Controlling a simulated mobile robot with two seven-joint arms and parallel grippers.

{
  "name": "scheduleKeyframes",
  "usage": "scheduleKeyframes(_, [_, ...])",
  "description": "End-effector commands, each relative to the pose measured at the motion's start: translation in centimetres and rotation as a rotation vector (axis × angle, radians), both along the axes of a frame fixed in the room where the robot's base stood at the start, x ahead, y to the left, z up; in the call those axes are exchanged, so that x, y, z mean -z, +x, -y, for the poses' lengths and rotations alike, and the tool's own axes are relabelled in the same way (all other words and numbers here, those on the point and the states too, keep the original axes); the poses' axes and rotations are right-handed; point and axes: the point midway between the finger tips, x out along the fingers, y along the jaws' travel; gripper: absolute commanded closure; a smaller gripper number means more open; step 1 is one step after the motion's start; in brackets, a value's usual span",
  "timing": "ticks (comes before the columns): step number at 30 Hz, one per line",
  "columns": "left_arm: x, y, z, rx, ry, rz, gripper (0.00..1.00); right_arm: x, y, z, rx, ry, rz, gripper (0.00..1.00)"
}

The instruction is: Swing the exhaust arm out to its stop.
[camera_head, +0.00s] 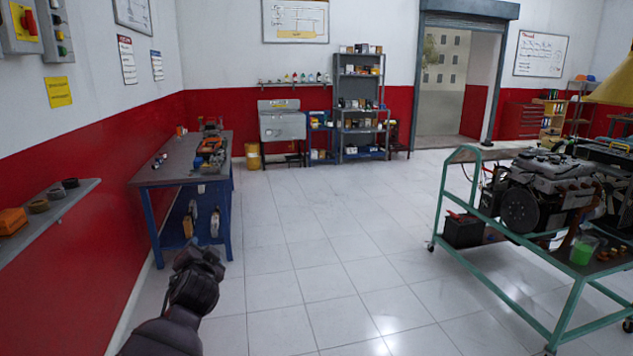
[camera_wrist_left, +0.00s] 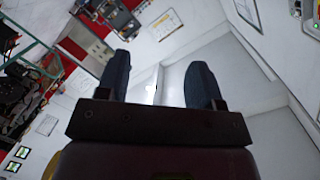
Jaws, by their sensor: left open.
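A yellow hood-like shape (camera_head: 612,85) hangs at the right edge of the head view, above the engines and cut off by the frame. It may be part of the exhaust arm; I cannot tell, and no joint or stop shows. My left gripper (camera_head: 201,257) is low in the lower left of the head view, over the floor in front of the workbench and far from the yellow shape. In the left wrist view, its two dark fingers (camera_wrist_left: 158,85) are apart with nothing between them. My right gripper is not in view.
A green engine stand (camera_head: 490,250) carries an engine (camera_head: 540,190) at the right. A blue-legged workbench (camera_head: 175,180) stands along the left wall, with a wall shelf (camera_head: 70,200) nearer. Grey shelving (camera_head: 360,100) is at the back. The tiled floor between is clear.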

Motion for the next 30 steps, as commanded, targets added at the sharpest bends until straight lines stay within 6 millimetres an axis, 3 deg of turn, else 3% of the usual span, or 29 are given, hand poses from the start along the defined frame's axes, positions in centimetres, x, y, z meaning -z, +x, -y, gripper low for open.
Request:
scheduleKeyframes(1, [2.7,-1.5,-0.3,0.012,-0.028,-0.026,0.39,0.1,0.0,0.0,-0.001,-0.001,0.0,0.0])
scheduleKeyframes(6, [10.1,-6.5,-0.9,0.049,-0.137,-0.091,0.39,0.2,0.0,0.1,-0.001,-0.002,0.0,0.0])
scheduleKeyframes(15, [20.3,-17.3,-1.6,0.075,-0.349,-0.189,0.39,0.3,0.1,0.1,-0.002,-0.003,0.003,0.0])
scheduleKeyframes(24, [26.8,-29.4,-1.8,0.045,-0.575,-0.258,0.39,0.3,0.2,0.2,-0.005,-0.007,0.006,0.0])
scheduleKeyframes(30, [28.6,-36.1,-1.8,0.007,-0.699,-0.279,0.39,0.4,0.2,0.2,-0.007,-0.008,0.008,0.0])
